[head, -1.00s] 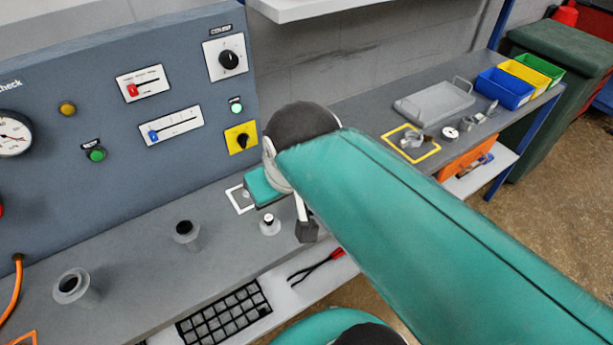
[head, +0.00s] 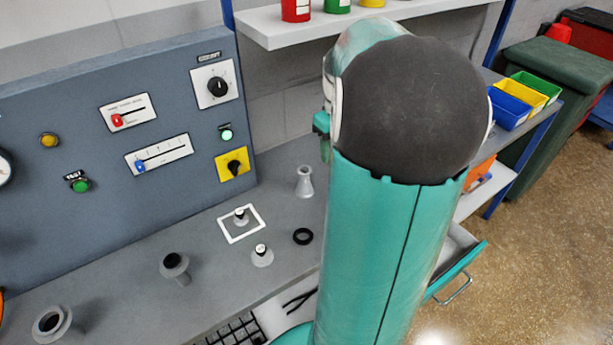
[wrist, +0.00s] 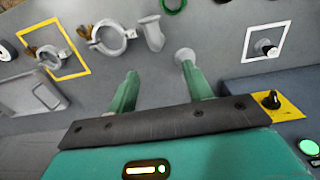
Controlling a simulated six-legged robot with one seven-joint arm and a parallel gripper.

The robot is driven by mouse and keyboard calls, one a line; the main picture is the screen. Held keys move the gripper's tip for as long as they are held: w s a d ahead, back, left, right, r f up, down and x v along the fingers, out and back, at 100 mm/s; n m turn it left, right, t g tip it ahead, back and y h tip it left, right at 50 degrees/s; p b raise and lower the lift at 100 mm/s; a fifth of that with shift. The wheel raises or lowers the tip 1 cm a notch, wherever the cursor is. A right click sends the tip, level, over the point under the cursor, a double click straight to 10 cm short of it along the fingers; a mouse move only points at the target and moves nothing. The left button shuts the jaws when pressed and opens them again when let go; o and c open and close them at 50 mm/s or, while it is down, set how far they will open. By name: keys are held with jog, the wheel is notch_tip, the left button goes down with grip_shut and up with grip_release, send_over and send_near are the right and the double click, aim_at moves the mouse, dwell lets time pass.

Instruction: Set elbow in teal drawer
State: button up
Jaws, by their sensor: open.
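The teal drawer (head: 462,272) under the counter is pulled open, its front and handle showing right of my arm in the head view. Its inside is mostly hidden by my arm. In the wrist view, a small grey bent tube that looks like the elbow (wrist: 151,34) lies on the counter. It is just beyond my gripper (wrist: 160,70), between the lines of its two teal fingers. The fingers are apart with nothing between them, above the counter. In the head view, my arm hides the gripper's fingers and the elbow.
A flared fitting (wrist: 185,55) is close to the right fingertip. A clamp ring (wrist: 108,38) lies left of the elbow, and another is by the yellow outline (wrist: 60,48). A shelf (head: 290,30) overhangs the counter.

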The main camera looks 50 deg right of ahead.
jog(key=f, duration=0.8)
jog(key=shift+s+d+f, duration=0.15)
jog(key=shift+s+d, duration=0.05)
jog(key=shift+d, duration=0.15)
notch_tip(320, 180, down, 6)
jog(key=shift+r, duration=0.1)
grip_shut()
jog(key=shift+d+r, duration=0.1)
